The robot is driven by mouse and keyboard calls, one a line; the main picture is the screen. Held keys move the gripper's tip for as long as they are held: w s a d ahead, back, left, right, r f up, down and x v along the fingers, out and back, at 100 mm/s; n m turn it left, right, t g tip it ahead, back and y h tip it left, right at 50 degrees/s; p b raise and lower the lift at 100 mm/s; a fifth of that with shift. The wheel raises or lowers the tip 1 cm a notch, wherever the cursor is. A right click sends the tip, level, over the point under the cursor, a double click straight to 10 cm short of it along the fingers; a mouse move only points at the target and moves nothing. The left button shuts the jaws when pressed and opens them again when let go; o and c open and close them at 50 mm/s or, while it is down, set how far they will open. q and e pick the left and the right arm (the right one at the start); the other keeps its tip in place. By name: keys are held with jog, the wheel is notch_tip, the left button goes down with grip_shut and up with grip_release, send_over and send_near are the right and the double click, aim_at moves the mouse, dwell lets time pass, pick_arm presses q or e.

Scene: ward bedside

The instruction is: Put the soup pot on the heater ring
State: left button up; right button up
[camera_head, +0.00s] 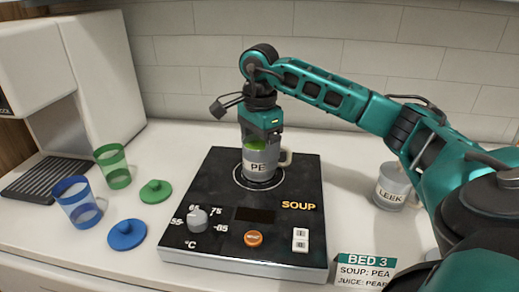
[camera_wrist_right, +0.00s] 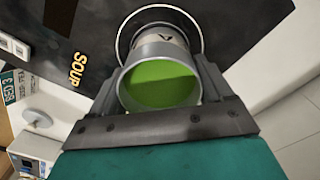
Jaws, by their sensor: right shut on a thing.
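The soup pot (camera_head: 262,160) is a grey mug-like pot with a handle on its right and a label that starts "PE". It is upright at the heater ring (camera_head: 237,181) on the black heater plate (camera_head: 215,168). My right gripper (camera_head: 261,137) comes from above and is shut on the pot's rim. The right wrist view shows green soup in the pot (camera_wrist_right: 160,84) and the pale ring (camera_wrist_right: 121,38) around its base. I cannot tell whether the base touches the plate. My left gripper is not in view.
A LEEK pot (camera_head: 391,188) stands right of the heater, below my arm. A BED 3 card (camera_head: 365,272) is at front right. Blue cup (camera_head: 78,202), green cup (camera_head: 114,166), blue lid (camera_head: 127,234) and green lid (camera_head: 156,191) are left. A white machine (camera_head: 105,70) stands behind them.

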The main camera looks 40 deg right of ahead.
jog(key=shift+f, duration=0.1)
jog(key=o, duration=1.2)
jog(key=shift+r, duration=0.3)
notch_tip(320, 180, up, 12)
jog(key=p, duration=0.3)
jog(key=shift+f, duration=0.15)
